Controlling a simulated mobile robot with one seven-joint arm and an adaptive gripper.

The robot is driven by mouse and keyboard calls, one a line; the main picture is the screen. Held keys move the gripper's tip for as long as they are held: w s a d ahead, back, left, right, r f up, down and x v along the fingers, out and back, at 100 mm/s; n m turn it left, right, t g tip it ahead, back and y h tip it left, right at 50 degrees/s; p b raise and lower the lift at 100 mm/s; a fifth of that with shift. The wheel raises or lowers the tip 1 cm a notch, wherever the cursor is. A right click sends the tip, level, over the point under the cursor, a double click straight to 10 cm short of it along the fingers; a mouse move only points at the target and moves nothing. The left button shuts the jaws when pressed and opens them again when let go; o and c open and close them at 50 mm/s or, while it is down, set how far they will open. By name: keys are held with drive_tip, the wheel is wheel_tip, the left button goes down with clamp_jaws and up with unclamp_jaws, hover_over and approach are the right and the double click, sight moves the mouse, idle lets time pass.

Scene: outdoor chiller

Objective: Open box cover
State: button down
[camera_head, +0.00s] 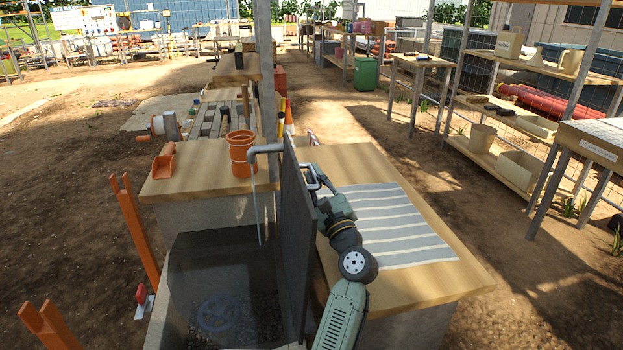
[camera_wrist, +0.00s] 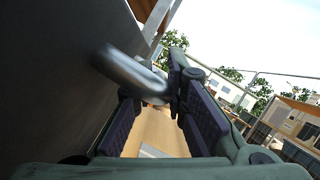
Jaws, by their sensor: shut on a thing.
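The open box (camera_head: 180,300) stands low at the front centre of the head view, with clear water or glass-like gloss over a pebbly bottom. Its dark cover (camera_head: 295,240) stands about upright along the box's right side; it also fills the left of the wrist view (camera_wrist: 50,75). A grey metal handle (camera_wrist: 128,70) sticks out from the cover's outer face. My gripper (camera_head: 319,182) is on the right side of the cover, shut on the handle. In the wrist view, the fingers of my gripper (camera_wrist: 158,95) sit around the handle's end; the exact contact is partly hidden.
A wooden counter (camera_head: 440,250) with a striped grey mat (camera_head: 390,225) lies right of the cover, under my arm. An orange pot (camera_head: 241,155) and orange scoop (camera_head: 163,163) stand on the counter behind.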

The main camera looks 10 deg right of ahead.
drive_tip(key=shift+d+r, duration=0.1)
drive_tip(key=c, duration=1.6)
unclamp_jaws()
drive_tip(key=v, duration=1.2)
